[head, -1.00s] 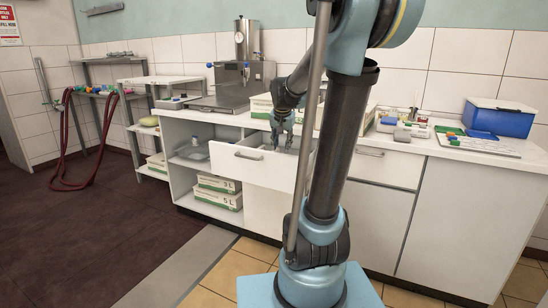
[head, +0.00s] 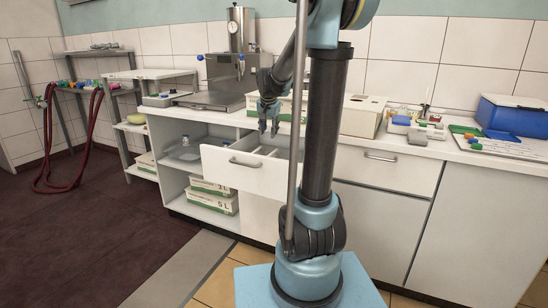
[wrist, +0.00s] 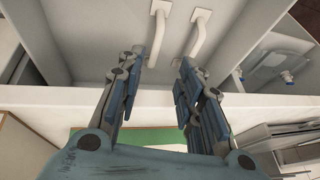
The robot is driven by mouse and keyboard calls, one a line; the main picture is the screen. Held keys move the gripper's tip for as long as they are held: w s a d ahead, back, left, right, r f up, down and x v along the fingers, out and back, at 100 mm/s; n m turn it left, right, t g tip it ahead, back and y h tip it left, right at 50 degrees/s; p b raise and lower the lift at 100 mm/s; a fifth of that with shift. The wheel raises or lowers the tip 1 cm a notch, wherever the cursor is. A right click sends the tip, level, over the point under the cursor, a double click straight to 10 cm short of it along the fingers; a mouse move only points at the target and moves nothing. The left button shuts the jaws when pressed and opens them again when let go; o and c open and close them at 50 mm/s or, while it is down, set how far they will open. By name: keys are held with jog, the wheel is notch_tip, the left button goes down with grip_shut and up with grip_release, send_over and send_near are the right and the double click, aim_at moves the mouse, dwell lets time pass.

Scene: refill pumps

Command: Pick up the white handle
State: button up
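Two pale bar handles lie side by side in the open white drawer (head: 225,172). In the wrist view, the left handle (wrist: 158,32) lies beyond the left finger, and the right handle (wrist: 198,32) is just beyond the right finger. Both look white to cream, and I cannot tell which is whiter. My gripper (wrist: 165,65) is open and empty, with its fingers apart. In the head view my gripper (head: 269,129) points down above the drawer's rear part.
White-and-green cartons (head: 363,115) stand on the counter behind the drawer. A steel machine (head: 222,88) stands at the counter's left. An open shelf holding a clear container (head: 186,150) is left of the drawer. A blue box (head: 508,117) stands far right.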

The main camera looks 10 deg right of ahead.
send_near(270, 155)
jog(key=x, duration=0.2)
jog(key=shift+w+x, duration=0.1)
jog(key=shift+x, duration=1.8)
jog(key=shift+w+x, duration=0.15)
jog(key=shift+x, duration=1.75)
jog(key=shift+d+r, duration=0.1)
jog(key=shift+c, duration=0.6)
grip_shut()
